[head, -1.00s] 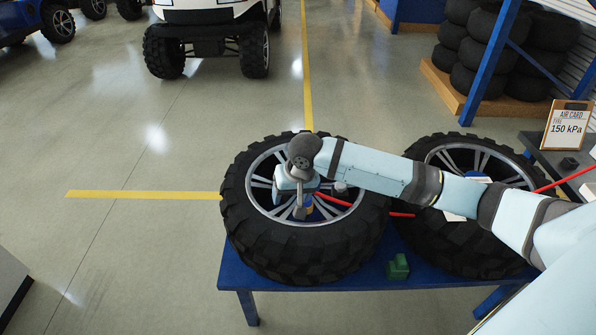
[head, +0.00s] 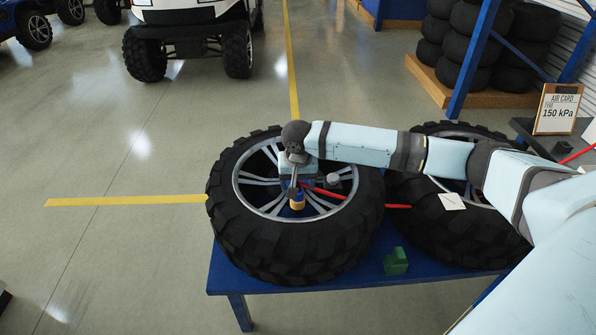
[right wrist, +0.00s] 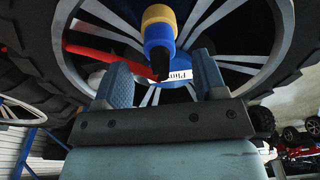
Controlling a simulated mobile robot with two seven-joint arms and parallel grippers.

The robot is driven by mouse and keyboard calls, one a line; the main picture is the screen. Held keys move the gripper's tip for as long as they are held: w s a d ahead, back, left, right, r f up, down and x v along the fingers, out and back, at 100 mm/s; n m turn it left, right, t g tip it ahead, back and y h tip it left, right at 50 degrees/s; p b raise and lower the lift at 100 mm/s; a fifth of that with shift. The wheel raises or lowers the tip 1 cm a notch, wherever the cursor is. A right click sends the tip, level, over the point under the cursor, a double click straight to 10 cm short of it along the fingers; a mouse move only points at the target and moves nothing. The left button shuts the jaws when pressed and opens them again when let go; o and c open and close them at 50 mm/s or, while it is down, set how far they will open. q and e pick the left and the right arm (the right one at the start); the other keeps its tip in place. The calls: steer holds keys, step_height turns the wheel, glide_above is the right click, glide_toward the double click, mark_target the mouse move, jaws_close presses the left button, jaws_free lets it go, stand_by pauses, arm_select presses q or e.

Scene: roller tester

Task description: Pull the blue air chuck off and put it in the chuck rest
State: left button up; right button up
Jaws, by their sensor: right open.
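The blue air chuck (head: 297,202), with a yellow band, stands at the hub of the left wheel (head: 235,239). A red hose (head: 328,193) runs right from near the hub. In the right wrist view, the chuck (right wrist: 159,35) hangs in front of my right gripper (right wrist: 162,77), its dark tip reaching toward the gap between the fingers. The fingers are apart and not closed on it. In the head view, my right gripper (head: 294,184) is over the hub, partly hidden by its own wrist. My left gripper is not in view. I cannot identify the chuck rest.
A blue table (head: 330,276) carries two wheels; the second wheel (head: 455,235) has a white card (head: 452,201) on it. A small green block (head: 396,262) is near the front edge. At right, a dark bench holds an air card sign (head: 558,108) reading 150 kPa.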

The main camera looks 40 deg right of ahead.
step_height(320, 180, down, 2)
steer(key=shift+w+d+f, duration=0.1)
steer(key=shift+f, duration=0.4)
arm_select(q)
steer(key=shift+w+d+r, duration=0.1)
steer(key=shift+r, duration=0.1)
arm_select(e)
steer(key=shift+f, duration=0.2)
steer(key=shift+w, duration=0.1)
jaws_close()
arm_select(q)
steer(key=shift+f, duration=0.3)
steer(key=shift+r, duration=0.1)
arm_select(e)
steer(key=shift+r, duration=0.1)
steer(key=shift+r, duration=0.15)
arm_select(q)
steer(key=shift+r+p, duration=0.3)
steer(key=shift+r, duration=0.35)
arm_select(e)
steer(key=shift+r, duration=0.1)
